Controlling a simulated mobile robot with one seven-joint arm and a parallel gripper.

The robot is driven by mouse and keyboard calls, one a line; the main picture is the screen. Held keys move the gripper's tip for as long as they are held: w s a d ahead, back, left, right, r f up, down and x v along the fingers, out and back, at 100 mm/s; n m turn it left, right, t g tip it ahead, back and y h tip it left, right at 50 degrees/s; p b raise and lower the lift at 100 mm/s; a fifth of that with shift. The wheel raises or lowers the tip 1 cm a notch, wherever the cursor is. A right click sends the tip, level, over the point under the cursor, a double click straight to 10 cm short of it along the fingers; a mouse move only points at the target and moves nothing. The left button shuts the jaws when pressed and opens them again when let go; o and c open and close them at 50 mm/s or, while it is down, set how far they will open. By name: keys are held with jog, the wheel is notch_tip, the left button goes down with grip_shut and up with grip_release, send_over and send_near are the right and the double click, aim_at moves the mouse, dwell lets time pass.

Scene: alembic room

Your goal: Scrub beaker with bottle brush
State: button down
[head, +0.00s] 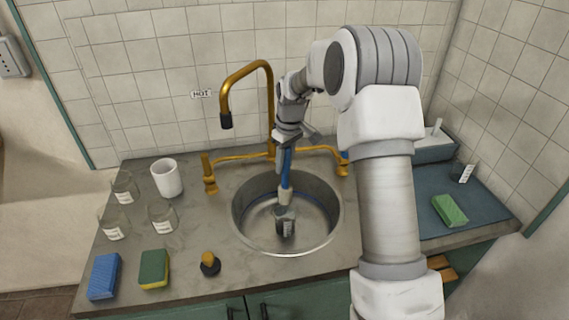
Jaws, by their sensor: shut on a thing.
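My gripper (288,145) is shut on the blue handle of the bottle brush (286,168), above the sink. The brush points down into the round metal sink (240,222), with a pale section (285,194) below the handle. At its lower end a small clear beaker (286,225) with a white label is in the sink. The brush's lower end meets the beaker's mouth; how far it reaches inside is too small to tell. Several other labelled glass beakers stand on the left counter, among them one at the back (125,188), one in front (113,224) and one nearer the sink (161,218).
A brass faucet (270,95) rises behind the sink, close to my arm. A white cup (167,178), blue sponge (104,277), green-yellow sponge (154,268) and black stopper (209,264) are on the left counter. A green sponge (449,210) lies on the blue-grey right surface (428,190).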

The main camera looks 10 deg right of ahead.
aim_at(285, 198)
jog(key=shift+f+b, duration=4.05)
jog(key=shift+f, duration=2.6)
jog(key=shift+f+b, duration=0.35)
jog(key=shift+f, duration=0.2)
